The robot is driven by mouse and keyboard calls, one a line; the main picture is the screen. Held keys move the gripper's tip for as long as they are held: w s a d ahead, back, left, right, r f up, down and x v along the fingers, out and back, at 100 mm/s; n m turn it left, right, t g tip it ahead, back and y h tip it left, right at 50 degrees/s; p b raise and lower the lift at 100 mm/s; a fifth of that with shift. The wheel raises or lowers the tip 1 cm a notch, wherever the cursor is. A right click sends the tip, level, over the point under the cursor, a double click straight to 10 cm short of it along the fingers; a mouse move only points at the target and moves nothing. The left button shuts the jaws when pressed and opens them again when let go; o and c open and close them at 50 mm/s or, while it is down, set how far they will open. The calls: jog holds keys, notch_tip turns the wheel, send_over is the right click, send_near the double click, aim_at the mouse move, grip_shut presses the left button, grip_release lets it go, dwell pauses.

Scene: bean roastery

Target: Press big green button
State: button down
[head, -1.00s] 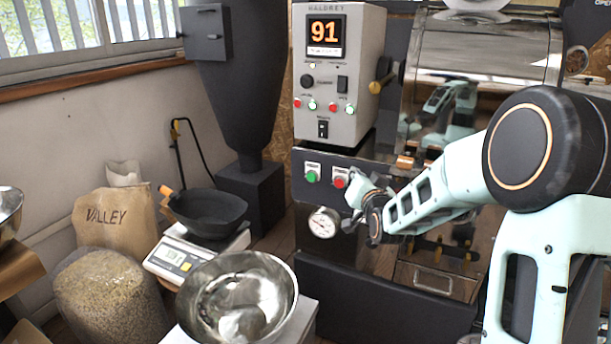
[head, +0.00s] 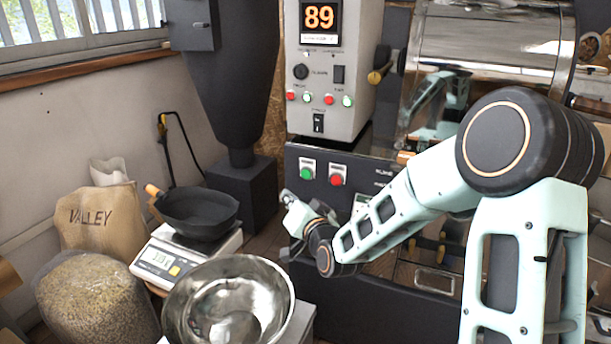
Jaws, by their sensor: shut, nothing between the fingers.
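The big green button (head: 307,173) sits on a white plate on the roaster's dark front panel. A big red button (head: 336,180) is on its own plate just to the right of it. My gripper (head: 288,197) is shut and empty. In the picture its tip is a little below and left of the green button, and it does not cover the button. How far the tip is from the panel is hard to tell.
The grey control box (head: 331,70) above shows 89 and has small red and green buttons.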

jog(key=shift+w+d+p, duration=0.1)
jog(key=shift+w+d, duration=0.4)
jog(key=shift+w, duration=0.85)
jog(key=shift+w+d+p, duration=0.1)
jog(key=shift+w+d, duration=0.4)
jog(key=shift+w, duration=0.9)
jog(key=shift+w+d+p, duration=0.1)
jog(key=shift+w+d, duration=0.4)
jog(key=shift+w, duration=0.85)
jog(key=shift+w, duration=0.1)
jog(key=shift+w+d, duration=0.15)
jog(key=shift+w, duration=0.15)
jog(key=shift+w+d+b, duration=0.15)
jog(key=shift+w+b, duration=0.15)
jog(key=shift+w, duration=0.1)
jog(key=shift+s, duration=0.15)
jog(key=shift+s+a, duration=0.25)
jog(key=shift+s, duration=0.45)
jog(key=shift+s+a+b, duration=0.25)
jog(key=shift+s+a, duration=0.05)
jog(key=shift+s, duration=0.5)
jog(key=shift+s+a+b, duration=0.2)
jog(key=shift+s+a, duration=0.1)
jog(key=shift+s, duration=0.45)
jog(key=shift+s+a+b, duration=0.25)
jog(key=shift+s+a, duration=0.05)
jog(key=shift+s, duration=0.5)
